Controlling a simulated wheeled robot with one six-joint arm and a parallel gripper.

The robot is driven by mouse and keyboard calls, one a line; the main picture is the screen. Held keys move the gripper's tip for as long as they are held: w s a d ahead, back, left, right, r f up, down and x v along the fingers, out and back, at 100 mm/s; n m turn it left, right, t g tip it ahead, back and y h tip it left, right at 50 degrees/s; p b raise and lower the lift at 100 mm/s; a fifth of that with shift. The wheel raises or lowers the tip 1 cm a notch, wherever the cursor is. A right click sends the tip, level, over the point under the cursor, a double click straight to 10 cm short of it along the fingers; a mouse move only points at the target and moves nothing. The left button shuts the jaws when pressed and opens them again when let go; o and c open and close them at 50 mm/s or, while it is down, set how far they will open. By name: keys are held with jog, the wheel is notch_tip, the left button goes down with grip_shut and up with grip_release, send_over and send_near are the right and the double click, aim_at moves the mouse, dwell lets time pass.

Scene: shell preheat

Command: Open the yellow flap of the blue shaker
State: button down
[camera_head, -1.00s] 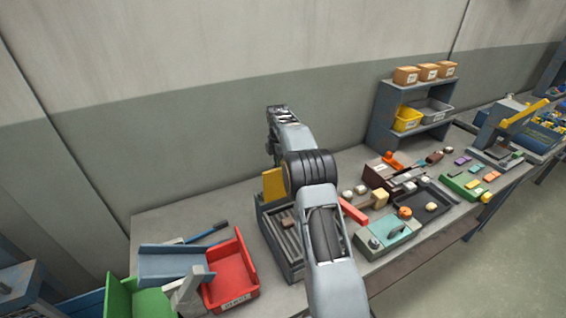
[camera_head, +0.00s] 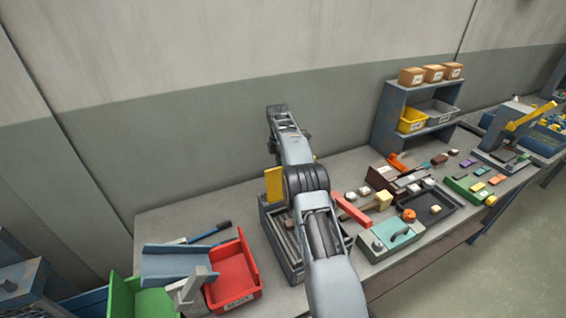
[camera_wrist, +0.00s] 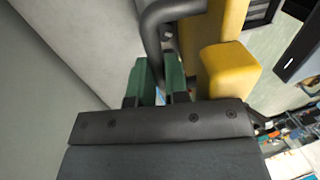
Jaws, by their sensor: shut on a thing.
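The blue-grey shaker box (camera_head: 275,222) stands on the bench, partly hidden by my arm, with dark slats in its top. Its yellow flap (camera_head: 274,187) stands upright at the back edge. In the wrist view the yellow flap (camera_wrist: 228,72) is close, at the upper right, with a dark curved handle (camera_wrist: 160,30) beside it. My gripper's green fingers (camera_wrist: 160,78) are shut at the lower end of this handle; the exact contact is partly hidden. In the head view my gripper is hidden behind my arm.
A red bin (camera_head: 238,270), a blue tray (camera_head: 178,262) and a green bin (camera_head: 135,300) stand left of the box. A teal-topped unit (camera_head: 392,238) and a black tray (camera_head: 432,207) are to the right. The wall is close behind the bench.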

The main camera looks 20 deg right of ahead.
jog(key=c, duration=1.1)
grip_release()
jog(key=shift+s+a+f, duration=0.1)
jog(key=shift+a+f, duration=0.05)
jog(key=shift+f, duration=0.2)
jog(key=shift+r, duration=0.25)
jog(key=v, duration=0.3)
jog(key=shift+s+r, duration=0.15)
jog(key=shift+s, duration=0.1)
jog(key=s+r+b, duration=0.4)
jog(key=r+b, duration=0.1)
jog(key=shift+s+a+r, duration=0.2)
jog(key=shift+s+a, duration=0.15)
jog(key=shift+a, duration=0.05)
jog(key=s+r+b, duration=0.1)
jog(key=s, duration=0.2)
jog(key=s+a+r+b, duration=0.1)
jog(key=s+r+b, duration=0.1)
jog(key=s, duration=0.1)
jog(key=s+r+b, duration=0.1)
jog(key=s, duration=0.2)
jog(key=shift+a+r, duration=0.3)
jog(key=shift+a, duration=0.1)
